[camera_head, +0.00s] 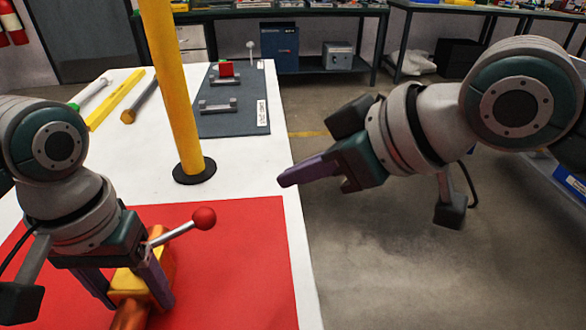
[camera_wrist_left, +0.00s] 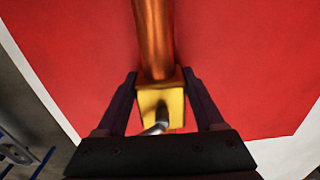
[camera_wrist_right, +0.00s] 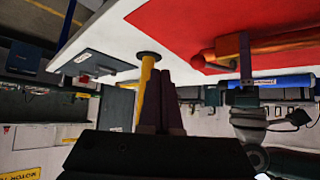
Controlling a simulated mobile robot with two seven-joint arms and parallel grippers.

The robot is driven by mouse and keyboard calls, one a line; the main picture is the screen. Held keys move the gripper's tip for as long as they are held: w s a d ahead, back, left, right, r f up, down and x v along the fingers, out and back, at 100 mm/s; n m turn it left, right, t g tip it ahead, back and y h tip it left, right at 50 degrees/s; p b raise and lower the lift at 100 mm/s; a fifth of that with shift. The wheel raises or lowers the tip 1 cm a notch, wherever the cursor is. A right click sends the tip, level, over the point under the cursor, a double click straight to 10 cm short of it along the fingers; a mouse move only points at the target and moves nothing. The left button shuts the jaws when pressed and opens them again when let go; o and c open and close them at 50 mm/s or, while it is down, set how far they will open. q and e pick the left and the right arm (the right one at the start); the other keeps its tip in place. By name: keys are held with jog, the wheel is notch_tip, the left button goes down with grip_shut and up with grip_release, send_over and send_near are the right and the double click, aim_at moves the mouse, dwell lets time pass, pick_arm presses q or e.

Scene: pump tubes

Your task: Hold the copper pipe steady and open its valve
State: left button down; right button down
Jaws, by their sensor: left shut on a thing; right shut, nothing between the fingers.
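The copper pipe (camera_head: 130,316) lies on the red mat (camera_head: 235,262) at the lower left of the head view; much of it is out of frame. Its yellow valve block (camera_head: 127,283) carries a silver lever (camera_head: 174,235) with a red ball (camera_head: 205,218), pointing up and right. My left gripper (camera_head: 138,300) is shut on the valve block from above. The left wrist view shows the fingers on either side of the block (camera_wrist_left: 168,103), with the pipe (camera_wrist_left: 154,35) running away. My right gripper (camera_head: 286,181) is shut and empty, up and right of the ball, apart from it.
A yellow post (camera_head: 168,80) on a black base (camera_head: 195,172) stands on the white table (camera_head: 240,160) between the arms. Rods (camera_head: 118,100) and a grey board (camera_head: 238,115) with fixtures lie farther back. Open floor lies right of the table edge.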

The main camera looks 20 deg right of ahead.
aim_at(173, 236)
jog(key=s+a+r+n+g, duration=0.1)
jog(key=s+a+n, duration=0.3)
jog(key=s+n, duration=0.5)
jog(key=shift+r+n+g, duration=0.2)
jog(key=shift+n+g, duration=0.7)
jog(key=shift+n, duration=0.2)
jog(key=shift+a, duration=0.1)
jog(key=x, duration=1)
jog(key=shift+a, duration=0.2)
jog(key=w, duration=0.2)
jog(key=shift+w+a+r, duration=0.2)
jog(key=shift+w+r, duration=0.1)
jog(key=shift+r, duration=0.05)
jog(key=shift+w+a+r, duration=0.1)
jog(key=shift+w, duration=0.5)
